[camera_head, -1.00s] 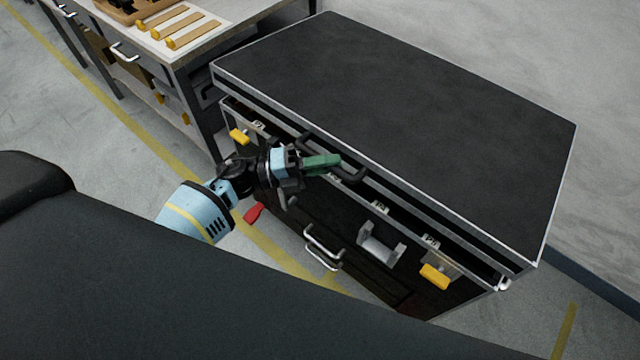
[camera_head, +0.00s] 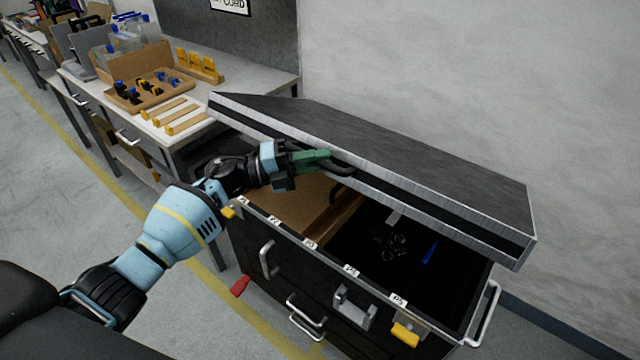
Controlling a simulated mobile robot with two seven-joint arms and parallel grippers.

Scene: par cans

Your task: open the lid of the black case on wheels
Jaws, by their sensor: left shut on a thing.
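The black case (camera_head: 285,270) has metal edges and stands on the floor at the centre right. Its lid (camera_head: 400,165) is tilted partly up, with a wide gap along the front. My left gripper (camera_head: 312,160), with green fingers, is shut on the black handle (camera_head: 342,168) at the lid's front edge. Through the gap I see a brown divided part and a dark compartment holding a blue item (camera_head: 430,252) and small round things. Yellow latches (camera_head: 405,334) hang on the case front. The wheels are hidden. My right gripper is not in view.
A workbench (camera_head: 200,120) stands behind and left of the case, with a cardboard tray (camera_head: 150,92), wooden strips and bottles. A grey wall (camera_head: 480,70) is behind the lid. A red piece (camera_head: 240,285) sticks out low at the case's left. Floor at left is clear.

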